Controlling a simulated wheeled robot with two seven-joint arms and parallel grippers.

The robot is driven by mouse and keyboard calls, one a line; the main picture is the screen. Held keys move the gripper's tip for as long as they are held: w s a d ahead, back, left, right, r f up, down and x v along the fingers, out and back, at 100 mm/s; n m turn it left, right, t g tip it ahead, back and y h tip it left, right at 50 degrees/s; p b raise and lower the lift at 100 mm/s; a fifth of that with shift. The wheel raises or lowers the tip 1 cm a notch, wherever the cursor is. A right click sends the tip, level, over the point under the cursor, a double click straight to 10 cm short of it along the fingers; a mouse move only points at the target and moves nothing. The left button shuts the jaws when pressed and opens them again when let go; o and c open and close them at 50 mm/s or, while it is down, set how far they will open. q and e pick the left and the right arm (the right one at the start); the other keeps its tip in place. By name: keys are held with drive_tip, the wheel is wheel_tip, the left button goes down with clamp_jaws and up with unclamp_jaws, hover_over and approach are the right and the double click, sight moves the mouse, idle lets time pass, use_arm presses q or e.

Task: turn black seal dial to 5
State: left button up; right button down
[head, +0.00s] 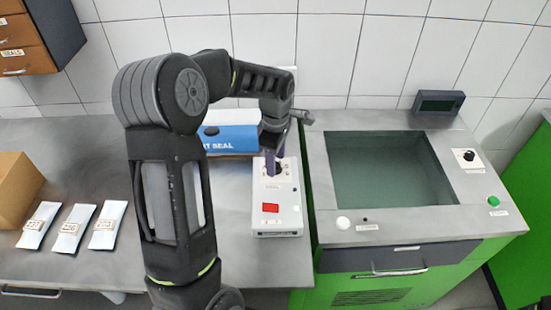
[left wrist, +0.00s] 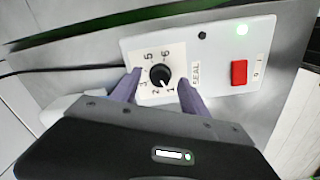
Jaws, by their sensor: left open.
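The black seal dial (left wrist: 160,76) sits on a white numbered plate on the white seal box (left wrist: 207,62). Its white pointer line appears to aim at the 1. The 5 is on the far side of the plate. My left gripper (left wrist: 157,88) is open, with its purple fingers on either side of the dial; I cannot tell if they touch it. In the head view the left gripper (head: 274,164) reaches down over the back of the seal box (head: 276,222) and partly hides the dial. My right gripper is not in view.
Several white pouches (head: 72,228) lie at left. A green bench with a tank (head: 385,168) and another black dial (head: 468,156) stands at right.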

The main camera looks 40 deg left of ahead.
use_arm(q)
drive_tip(key=shift+f, duration=0.4)
drive_tip(key=shift+c, duration=0.4)
clamp_jaws()
